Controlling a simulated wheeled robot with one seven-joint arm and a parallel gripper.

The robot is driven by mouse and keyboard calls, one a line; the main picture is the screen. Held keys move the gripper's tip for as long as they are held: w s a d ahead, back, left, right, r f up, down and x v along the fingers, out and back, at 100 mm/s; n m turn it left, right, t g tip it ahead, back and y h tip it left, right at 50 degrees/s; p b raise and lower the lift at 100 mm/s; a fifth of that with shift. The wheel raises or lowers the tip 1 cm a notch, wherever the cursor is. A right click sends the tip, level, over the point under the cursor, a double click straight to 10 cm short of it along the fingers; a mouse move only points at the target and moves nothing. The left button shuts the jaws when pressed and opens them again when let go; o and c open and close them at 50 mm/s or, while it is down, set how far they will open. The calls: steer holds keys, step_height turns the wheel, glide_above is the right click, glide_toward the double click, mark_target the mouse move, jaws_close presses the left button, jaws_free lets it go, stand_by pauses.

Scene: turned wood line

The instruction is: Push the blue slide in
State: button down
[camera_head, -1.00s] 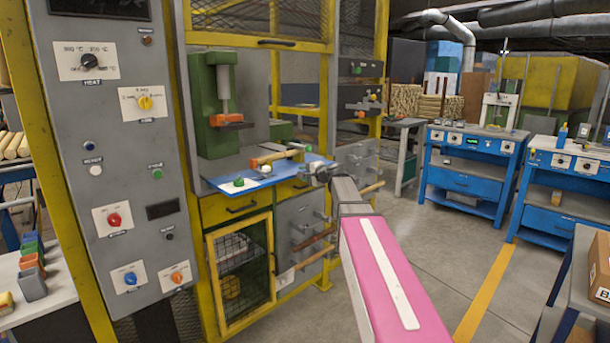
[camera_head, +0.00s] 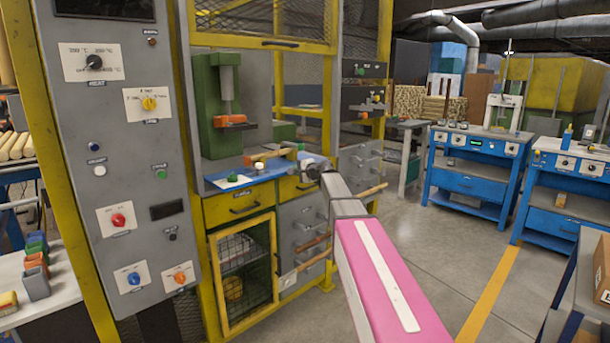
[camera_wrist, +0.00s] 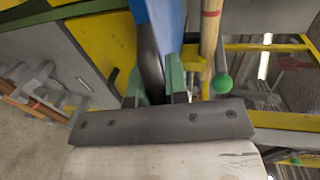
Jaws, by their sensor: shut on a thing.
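The blue slide (camera_head: 265,172) lies at table height in the yellow and grey machine, under the green press (camera_head: 218,105). Its front edge lies close to the machine's front, above the yellow drawer. In the wrist view the slide (camera_wrist: 173,25) runs away from my gripper (camera_wrist: 155,88). The gripper's green fingers are shut on a dark curved piece (camera_wrist: 150,60) beside the slide, apparently its handle. In the head view my gripper (camera_head: 316,170) is at the slide's right end, its fingertips too small to make out.
A grey control panel (camera_head: 120,150) with knobs stands at left. Below the slide are a yellow drawer (camera_head: 222,208) and a mesh door (camera_head: 243,265). Wooden rods (camera_head: 368,191) stick out near my wrist. Blue benches (camera_head: 465,165) stand at right, with clear floor between.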

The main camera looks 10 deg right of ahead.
mark_target(279, 164)
steer(key=r+x, duration=0.1)
steer(key=x, duration=0.3)
steer(key=r+x, duration=0.1)
steer(key=x, duration=0.4)
steer(key=r+x, duration=0.1)
steer(key=x, duration=0.3)
steer(key=shift+w+a+f, duration=0.2)
steer(key=shift+w+a, duration=0.2)
steer(key=shift+w, duration=0.15)
steer(key=c, duration=1.1)
jaws_free()
steer(key=shift+s, duration=0.15)
steer(key=shift+s+d+f, duration=0.1)
steer(key=shift+s+d, duration=0.15)
steer(key=shift+s, duration=0.05)
steer(key=f+v, duration=0.1)
steer(key=v, duration=0.9)
steer(key=f+v, duration=0.1)
steer(key=v, duration=0.9)
steer(key=f+v, duration=0.2)
steer(key=v, duration=0.7)
steer(key=shift+v, duration=0.8)
